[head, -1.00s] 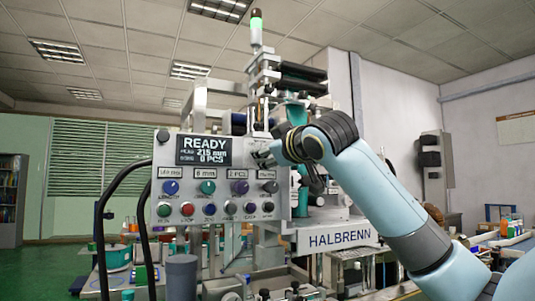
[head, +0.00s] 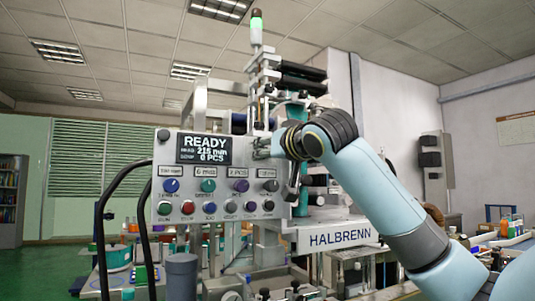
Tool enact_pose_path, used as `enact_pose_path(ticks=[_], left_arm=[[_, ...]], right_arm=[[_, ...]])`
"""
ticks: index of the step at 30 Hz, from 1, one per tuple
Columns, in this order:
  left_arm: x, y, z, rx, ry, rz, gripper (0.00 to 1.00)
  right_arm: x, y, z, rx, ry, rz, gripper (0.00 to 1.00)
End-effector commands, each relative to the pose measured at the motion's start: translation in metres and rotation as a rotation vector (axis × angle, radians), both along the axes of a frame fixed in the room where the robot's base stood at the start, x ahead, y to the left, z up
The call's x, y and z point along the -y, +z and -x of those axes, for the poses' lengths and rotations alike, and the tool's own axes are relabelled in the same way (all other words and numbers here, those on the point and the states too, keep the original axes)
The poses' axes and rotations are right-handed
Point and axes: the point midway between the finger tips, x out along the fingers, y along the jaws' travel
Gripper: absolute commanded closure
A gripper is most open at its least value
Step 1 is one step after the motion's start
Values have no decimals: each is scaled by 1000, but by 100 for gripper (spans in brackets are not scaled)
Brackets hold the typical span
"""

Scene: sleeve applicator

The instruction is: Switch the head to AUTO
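The control panel (head: 222,177) of the sleeve applicator faces me left of centre. Its screen (head: 204,149) reads READY, 215 mm and 0 PCS. Below are a blue knob (head: 171,186), a teal knob (head: 208,186), a purple knob (head: 240,186) and a black knob (head: 269,187), each under a small label. The labels are too small to read surely, so I cannot tell which knob carries AUTO. My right gripper (head: 265,148) is at the panel's upper right edge, above the black knob and apart from it. Its fingers are partly hidden and blend with the machine. My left gripper is not in view.
A lower row of buttons, including a red one (head: 188,208), runs under the knobs. Black hoses (head: 120,185) arch at the panel's left. A signal tower (head: 256,33) shows green on top. The HALBRENN machine body (head: 340,237) lies below my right forearm.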

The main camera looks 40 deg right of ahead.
Motion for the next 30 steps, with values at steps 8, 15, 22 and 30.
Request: enact_pose_path(ticks=[8, 15, 22, 30], left_arm=[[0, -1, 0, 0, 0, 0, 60], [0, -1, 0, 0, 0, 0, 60], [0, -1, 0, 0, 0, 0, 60], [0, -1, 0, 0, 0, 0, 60]], right_arm=[[0, -2, 0, 6, 0, -52, 100], [0, -2, 0, 6, 1, -55, 100], [0, -2, 0, 7, 0, -54, 62], [0, -1, 0, 9, 0, -52, 52]])
